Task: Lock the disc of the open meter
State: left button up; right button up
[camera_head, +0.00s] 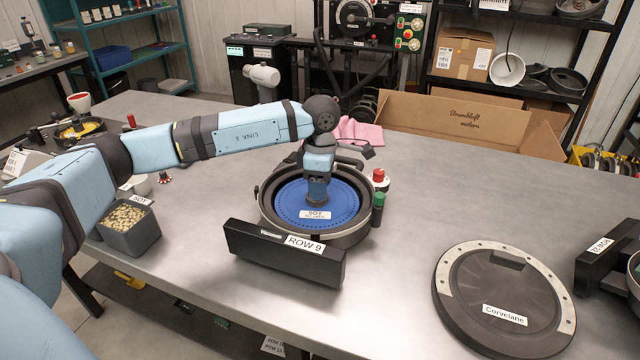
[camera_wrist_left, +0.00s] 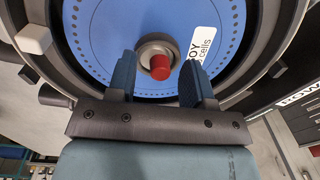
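The open meter (camera_head: 268,218) is a round dark housing on the table, behind a black block labelled ROW 9 (camera_head: 285,255). Its blue disc (camera_head: 290,208), with a ring of small holes and a SOY label, lies inside; it also fills much of the left wrist view (camera_wrist_left: 95,45). No grip on the hub shows. In the head view the gripper (camera_head: 318,188) hides the hub. My right gripper is out of view.
A red-topped knob (camera_head: 378,179) and a green cylinder (camera_head: 378,207) stand close by the meter's right side. A round lid labelled Corvelane (camera_head: 503,295) lies at right front. A seed tub (camera_head: 130,228) stands at left; a cardboard box (camera_head: 455,125) is behind. Table between meter and lid is clear.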

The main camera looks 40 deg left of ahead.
pick_arm(q)
jog(key=shift+r, duration=0.1)
notch_tip(320, 180, up, 14)
jog(key=shift+w+f+p, duration=0.2)
jog(key=shift+w+p, duration=0.1)
jog(key=shift+w, duration=0.05)
jog(key=shift+a, duration=0.1)
dwell(0.5)
